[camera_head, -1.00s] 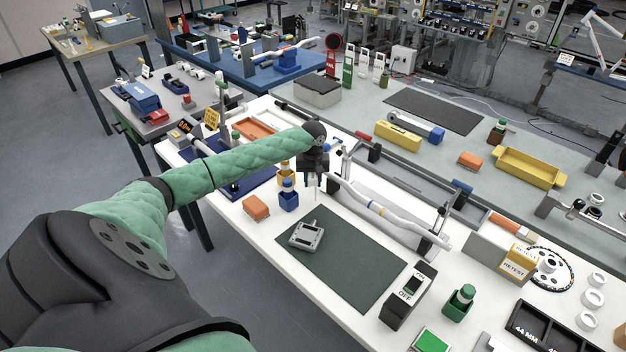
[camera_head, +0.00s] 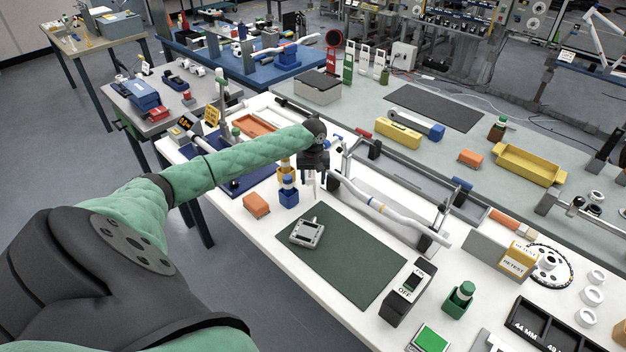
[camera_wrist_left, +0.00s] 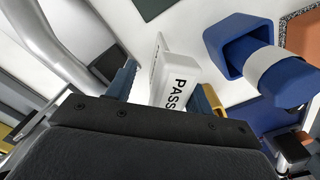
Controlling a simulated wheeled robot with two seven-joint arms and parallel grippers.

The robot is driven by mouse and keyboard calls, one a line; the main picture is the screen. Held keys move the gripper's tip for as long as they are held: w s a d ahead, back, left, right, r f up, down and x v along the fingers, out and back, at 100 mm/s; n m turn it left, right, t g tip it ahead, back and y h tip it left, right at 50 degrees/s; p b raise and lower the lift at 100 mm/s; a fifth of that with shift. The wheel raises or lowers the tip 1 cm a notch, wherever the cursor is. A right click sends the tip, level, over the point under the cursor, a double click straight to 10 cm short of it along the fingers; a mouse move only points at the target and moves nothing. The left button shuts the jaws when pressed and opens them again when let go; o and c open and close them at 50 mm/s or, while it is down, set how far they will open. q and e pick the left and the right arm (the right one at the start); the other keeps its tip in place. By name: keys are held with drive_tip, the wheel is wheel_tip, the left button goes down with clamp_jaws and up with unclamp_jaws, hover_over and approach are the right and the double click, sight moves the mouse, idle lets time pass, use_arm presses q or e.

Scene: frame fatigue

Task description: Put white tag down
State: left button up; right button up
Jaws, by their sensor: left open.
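The white tag (camera_wrist_left: 172,82), printed PASS in black, stands tilted in the left wrist view. It lies between the two fingers of my left gripper (camera_wrist_left: 168,88), with a visible gap on at least one side. My left gripper (camera_head: 315,187) is open and low over the white bench (camera_head: 262,228), beside the bent white tube. In the head view the tag is too small and hidden by the gripper to make out clearly. My right gripper is not in view.
A blue holder with a white-banded bottle (camera_head: 289,194) stands close to the gripper, also in the left wrist view (camera_wrist_left: 235,50). An orange block (camera_head: 256,205), a dark green mat (camera_head: 345,265) with a grey device (camera_head: 306,233), and the white tube (camera_head: 375,208) are nearby.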

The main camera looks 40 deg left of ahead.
use_arm(q)
wheel_tip(320, 180, up, 11)
drive_tip(key=b, duration=0.3)
drive_tip(key=shift+f, duration=0.15)
drive_tip(key=shift+r, duration=0.5)
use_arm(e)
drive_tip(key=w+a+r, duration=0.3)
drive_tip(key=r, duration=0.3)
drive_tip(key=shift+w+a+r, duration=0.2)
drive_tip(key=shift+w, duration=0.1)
